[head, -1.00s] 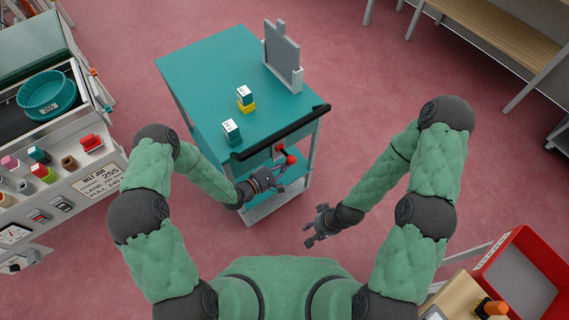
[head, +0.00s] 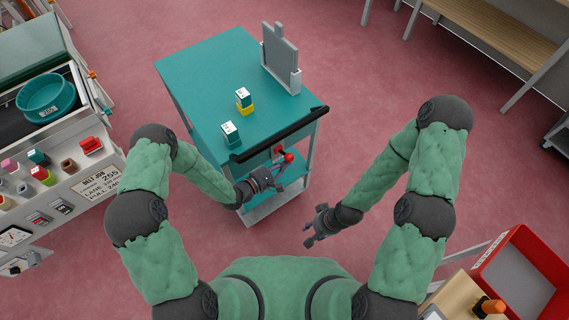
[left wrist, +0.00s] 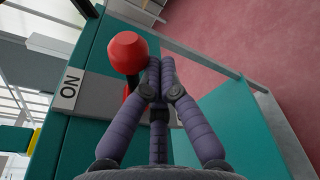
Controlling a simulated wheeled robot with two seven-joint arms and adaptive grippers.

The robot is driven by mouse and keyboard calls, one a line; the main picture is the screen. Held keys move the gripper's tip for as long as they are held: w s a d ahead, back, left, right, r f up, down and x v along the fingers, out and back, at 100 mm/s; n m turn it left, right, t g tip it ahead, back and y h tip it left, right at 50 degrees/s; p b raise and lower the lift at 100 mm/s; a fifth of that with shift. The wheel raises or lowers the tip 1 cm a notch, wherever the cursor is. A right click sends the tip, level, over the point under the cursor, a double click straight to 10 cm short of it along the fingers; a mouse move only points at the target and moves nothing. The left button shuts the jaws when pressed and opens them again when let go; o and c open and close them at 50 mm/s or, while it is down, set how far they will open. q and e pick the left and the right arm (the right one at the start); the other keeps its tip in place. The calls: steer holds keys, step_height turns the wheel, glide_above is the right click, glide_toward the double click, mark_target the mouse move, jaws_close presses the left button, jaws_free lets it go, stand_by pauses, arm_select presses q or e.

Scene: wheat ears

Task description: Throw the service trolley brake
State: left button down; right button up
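The service trolley (head: 205,85) has a teal top and a black push handle (head: 280,133) on its near edge. Below the handle is the brake lever's red ball knob (head: 288,157). My left gripper (head: 278,180) is at the lever. In the left wrist view its fingers (left wrist: 158,75) are together, just right of the knob and stem; I cannot tell whether they touch. My right gripper (head: 311,236) is open and empty, away from the trolley.
On the trolley are small teal and yellow blocks (head: 244,100) and a grey upright stand (head: 281,60). A cluttered counter (head: 60,180) stands left, a wooden bench (head: 490,40) at the upper right, and a red bin (head: 515,275) at the lower right. The floor right of the trolley is clear.

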arm_select(q)
steer(key=v, duration=1.2)
stand_by(0.5)
